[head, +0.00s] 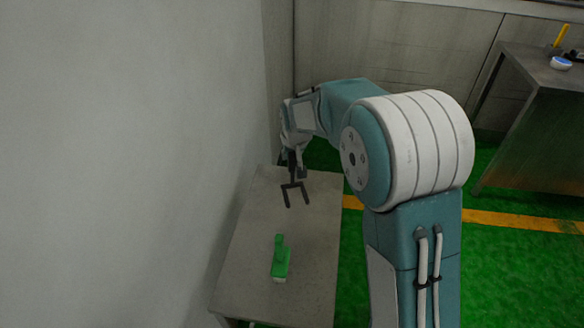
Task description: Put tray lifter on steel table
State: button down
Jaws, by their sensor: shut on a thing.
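The tray lifter (296,187) is a dark two-pronged fork. My gripper (292,165) is shut on its handle end, and the prongs point toward the near side of the picture. The lifter is over the far part of the steel table (245,285), a narrow grey table along the wall. I cannot tell whether the lifter touches the table top or is slightly above it. The gripper's fingers are small and dark here, and their grip is partly hidden.
A green object with a pale base (281,262) stands on the near half of the table. A grey wall borders the table's left side. Another metal table (540,110) with small items stands at the far right. Bare table top lies around the green object.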

jog(key=w+x, duration=0.2)
jog(key=x, duration=0.9)
jog(key=shift+r, duration=0.2)
jog(key=shift+c, duration=2)
grip_release()
jog(key=shift+d, duration=0.45)
